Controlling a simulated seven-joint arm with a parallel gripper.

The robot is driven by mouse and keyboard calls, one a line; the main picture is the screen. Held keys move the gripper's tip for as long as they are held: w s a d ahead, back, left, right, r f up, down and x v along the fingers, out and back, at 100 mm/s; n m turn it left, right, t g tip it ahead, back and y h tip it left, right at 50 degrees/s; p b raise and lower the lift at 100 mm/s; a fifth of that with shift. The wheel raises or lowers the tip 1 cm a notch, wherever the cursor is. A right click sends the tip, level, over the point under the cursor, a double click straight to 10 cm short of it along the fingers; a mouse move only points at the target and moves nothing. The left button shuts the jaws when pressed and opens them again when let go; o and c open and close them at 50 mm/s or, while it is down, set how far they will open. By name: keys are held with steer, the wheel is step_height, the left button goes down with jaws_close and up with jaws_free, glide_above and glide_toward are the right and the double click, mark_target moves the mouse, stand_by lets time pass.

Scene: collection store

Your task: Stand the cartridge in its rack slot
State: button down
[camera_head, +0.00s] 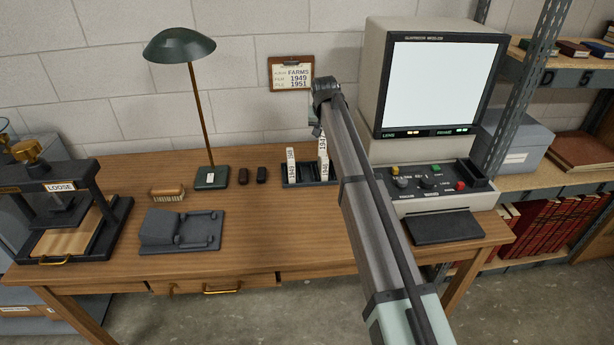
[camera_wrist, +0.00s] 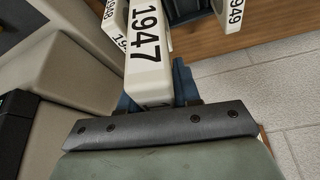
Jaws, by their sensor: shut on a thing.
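My gripper (camera_wrist: 156,98) is shut on the white cartridge labelled 1947 (camera_wrist: 150,38), whose label faces the wrist camera. The cartridge is between the blue fingers. The dark rack (camera_head: 308,183) stands on the desk, and part of it shows at the top of the wrist view (camera_wrist: 187,10). White labelled cartridges stand at its left end (camera_head: 291,165) and right end (camera_head: 325,168). The wrist view shows one to each side of the held cartridge, the right one marked 1949 (camera_wrist: 234,12). In the head view my arm hides the fingers, and whether the held cartridge touches the rack cannot be told.
The microfilm reader (camera_head: 437,85) stands close to the right of the rack, with its control panel (camera_head: 425,183) in front. The desk front is clear around the middle.

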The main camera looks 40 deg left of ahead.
steer(key=a+f+n, duration=0.2)
steer(key=a+f, duration=0.2)
steer(key=a, duration=0.2)
steer(key=shift+g+y, duration=0.3)
steer(key=shift+y, duration=0.1)
steer(key=shift+s+a+f, duration=0.1)
steer(key=shift+s+f, duration=0.05)
steer(key=shift+f, duration=1.5)
steer(key=shift+s+a+f, duration=0.1)
steer(key=shift+s+f, duration=0.05)
steer(key=shift+f, duration=1.55)
steer(key=shift+s+f, duration=0.15)
steer(key=shift+f, duration=1.5)
steer(key=c, duration=0.8)
jaws_free()
steer(key=shift+f, duration=0.1)
steer(key=v, duration=1.2)
